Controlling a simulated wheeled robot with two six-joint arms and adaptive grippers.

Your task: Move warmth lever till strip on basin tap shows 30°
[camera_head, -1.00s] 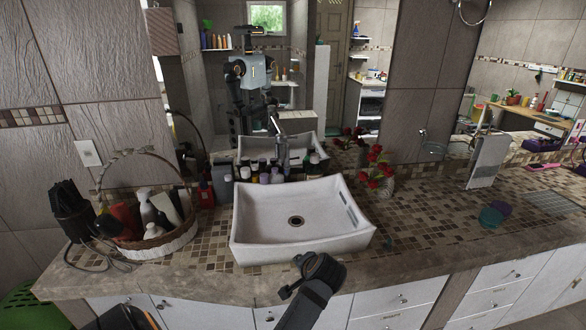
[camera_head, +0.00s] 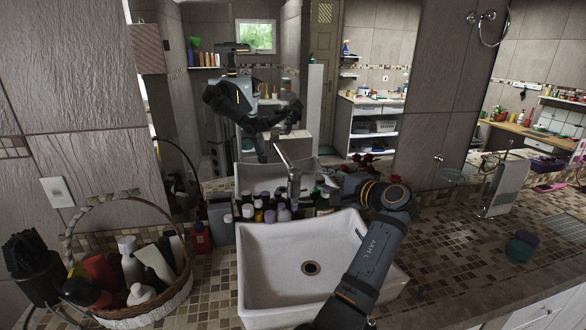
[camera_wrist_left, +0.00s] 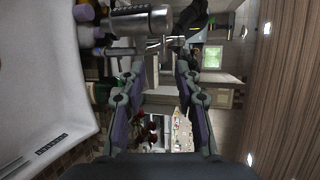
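The chrome basin tap (camera_head: 293,186) stands upright behind the white basin (camera_head: 252,285), with a slanted bar at its top (camera_head: 281,152). I cannot make out a temperature strip or reading on it. In the left wrist view the tap (camera_wrist_left: 140,22) lies sideways near the top, beyond the fingertips. My left gripper (camera_wrist_left: 158,68) is open and empty, its two fingers wide apart and not touching the tap. In the head view my left arm crosses the basin's right side, and its fingers are not clearly visible there. My right gripper is not in view.
Several bottles (camera_head: 262,213) crowd behind the basin, beside the tap. A wicker basket (camera_head: 150,308) of toiletries stands at left. Red roses (camera_head: 366,161) are partly hidden behind my arm. A large mirror behind the counter reflects my body and the room. Tiled counter at right is mostly clear.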

